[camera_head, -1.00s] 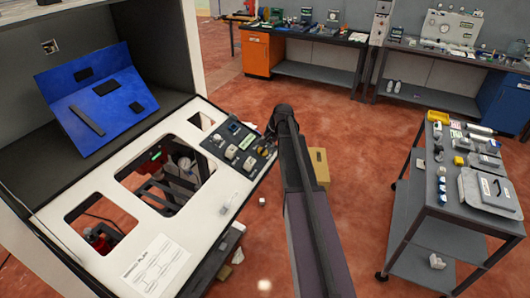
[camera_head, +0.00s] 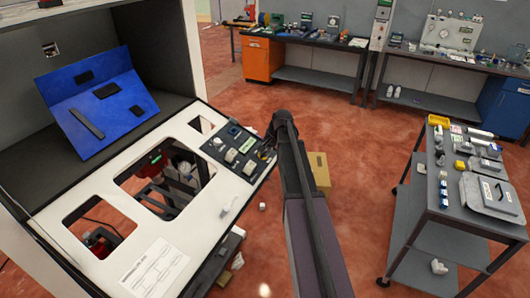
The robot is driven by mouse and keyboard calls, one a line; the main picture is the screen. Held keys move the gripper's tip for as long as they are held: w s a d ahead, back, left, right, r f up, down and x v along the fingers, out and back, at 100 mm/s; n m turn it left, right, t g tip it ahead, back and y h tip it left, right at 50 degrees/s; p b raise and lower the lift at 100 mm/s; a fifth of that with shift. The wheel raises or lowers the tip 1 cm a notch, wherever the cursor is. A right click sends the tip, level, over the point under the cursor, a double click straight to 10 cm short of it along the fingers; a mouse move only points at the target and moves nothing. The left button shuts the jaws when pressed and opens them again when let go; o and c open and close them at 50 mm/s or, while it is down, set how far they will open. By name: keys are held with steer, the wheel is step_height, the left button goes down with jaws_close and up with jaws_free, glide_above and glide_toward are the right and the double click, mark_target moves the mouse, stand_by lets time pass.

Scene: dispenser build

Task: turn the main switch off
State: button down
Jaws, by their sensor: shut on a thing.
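A dark control panel (camera_head: 239,146) with several light and dark switches and small labels is set in the right end of the white console top. My arm reaches up from the bottom middle and bends down at the panel's right edge. My gripper (camera_head: 270,138) is at the upper right part of this panel, shut on a switch there. The arm's end hides most of the fingers and the held switch. I cannot read the labels, so I cannot tell for sure which control is the main switch or how it is set.
The white console top (camera_head: 139,232) has several cut-outs and a printed sheet (camera_head: 155,268). A blue angled panel (camera_head: 98,100) stands behind it. A cardboard box (camera_head: 318,172) is on the floor beside my arm. A grey cart (camera_head: 440,212) with parts stands right; open floor lies between.

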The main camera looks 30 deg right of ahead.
steer(key=shift+n, duration=0.5)
steer(key=n, duration=0.3)
steer(key=shift+n, duration=0.4)
steer(key=n, duration=0.9)
steer(key=shift+s, duration=0.1)
steer(key=n, duration=0.4)
steer(key=c, duration=0.7)
jaws_free()
